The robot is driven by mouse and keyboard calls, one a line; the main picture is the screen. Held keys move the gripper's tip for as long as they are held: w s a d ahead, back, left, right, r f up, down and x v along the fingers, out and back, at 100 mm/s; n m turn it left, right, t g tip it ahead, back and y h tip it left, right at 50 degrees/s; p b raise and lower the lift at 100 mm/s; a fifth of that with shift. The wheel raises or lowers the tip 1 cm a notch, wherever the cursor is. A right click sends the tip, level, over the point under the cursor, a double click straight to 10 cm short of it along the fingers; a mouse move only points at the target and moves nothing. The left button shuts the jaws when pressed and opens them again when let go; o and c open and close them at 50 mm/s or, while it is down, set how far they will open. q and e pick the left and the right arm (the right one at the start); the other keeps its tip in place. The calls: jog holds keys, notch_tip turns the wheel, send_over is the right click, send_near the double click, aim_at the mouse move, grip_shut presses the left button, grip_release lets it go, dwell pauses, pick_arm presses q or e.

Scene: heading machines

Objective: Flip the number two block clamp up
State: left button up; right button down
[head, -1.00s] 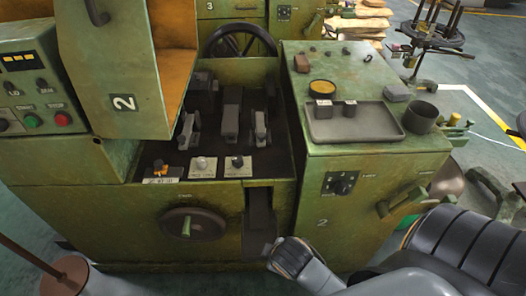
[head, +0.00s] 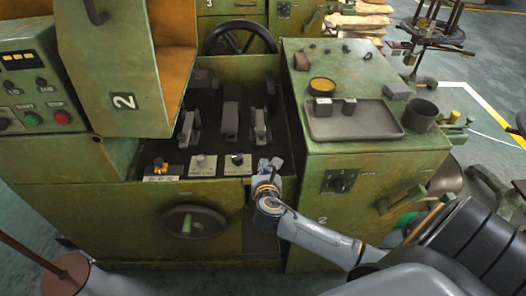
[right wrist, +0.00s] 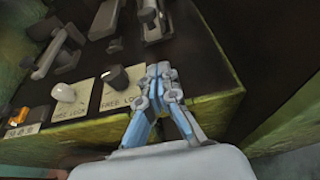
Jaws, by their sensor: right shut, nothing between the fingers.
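Several grey metal clamps stand in a row in the dark bay of the green machine marked 2: a left clamp (head: 188,127), a middle clamp (head: 230,121) and a right clamp (head: 260,128). I cannot tell which one is the number two block clamp. My right gripper (head: 269,165) is at the bay's front right edge, below the right clamp and apart from it. In the right wrist view the gripper (right wrist: 160,72) is shut and empty, beside a black knob (right wrist: 117,77). A clamp arm (right wrist: 58,52) shows at upper left there. My left gripper is out of view.
Labelled knobs, one orange (head: 158,166) and one white (head: 202,161), line the bay's front edge. A handwheel (head: 192,222) is below. The raised green cover (head: 124,101) overhangs the left side. A cabinet with a grey tray (head: 375,126) stands at right.

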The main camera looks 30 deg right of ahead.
jog(key=x, duration=1)
jog(key=shift+f, duration=0.1)
dwell(0.3)
